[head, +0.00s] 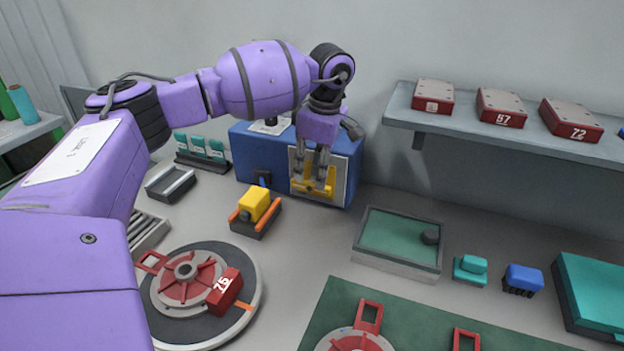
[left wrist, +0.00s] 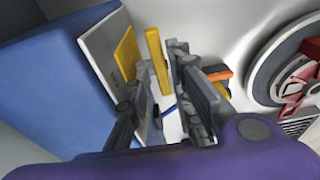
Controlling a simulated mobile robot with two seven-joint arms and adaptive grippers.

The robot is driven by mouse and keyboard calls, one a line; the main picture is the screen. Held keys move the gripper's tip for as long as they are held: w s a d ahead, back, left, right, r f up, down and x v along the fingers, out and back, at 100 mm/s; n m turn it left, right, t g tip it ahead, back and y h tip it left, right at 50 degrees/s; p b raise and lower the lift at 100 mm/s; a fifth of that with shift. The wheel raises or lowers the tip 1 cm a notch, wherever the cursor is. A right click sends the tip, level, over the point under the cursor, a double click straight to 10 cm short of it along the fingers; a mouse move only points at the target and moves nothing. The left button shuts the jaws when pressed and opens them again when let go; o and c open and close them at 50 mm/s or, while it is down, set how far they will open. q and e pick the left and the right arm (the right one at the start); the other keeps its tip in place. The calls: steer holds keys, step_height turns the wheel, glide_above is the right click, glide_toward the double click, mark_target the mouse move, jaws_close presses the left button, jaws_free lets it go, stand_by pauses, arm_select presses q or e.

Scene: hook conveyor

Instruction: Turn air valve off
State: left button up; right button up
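The air valve seems to be the yellow part (head: 314,190) on a grey plate (head: 341,184) at the front of a blue box (head: 262,160). My left gripper (head: 311,175) points down in front of this plate, its fingertips close to the yellow part. In the left wrist view, the gripper (left wrist: 165,85) has its fingers apart. A yellow bar (left wrist: 156,60) stands at the fingertips, between them or just beyond; I cannot tell whether they touch it. The yellow plate (left wrist: 128,56) lies behind the bar. My right gripper is not in view.
A yellow-topped block (head: 255,205) stands left of the valve, near a round turntable (head: 250,275) with a red fixture. A green-topped tray (head: 400,236) lies to the right. A shelf (head: 480,136) with red boxes juts from the wall. The bench between is clear.

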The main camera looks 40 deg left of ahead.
arm_select(q)
step_height(320, 180, up, 9)
steer(key=d, duration=0.1)
steer(key=shift+f, duration=0.15)
steer(key=shift+w+d, duration=0.1)
stand_by(0.4)
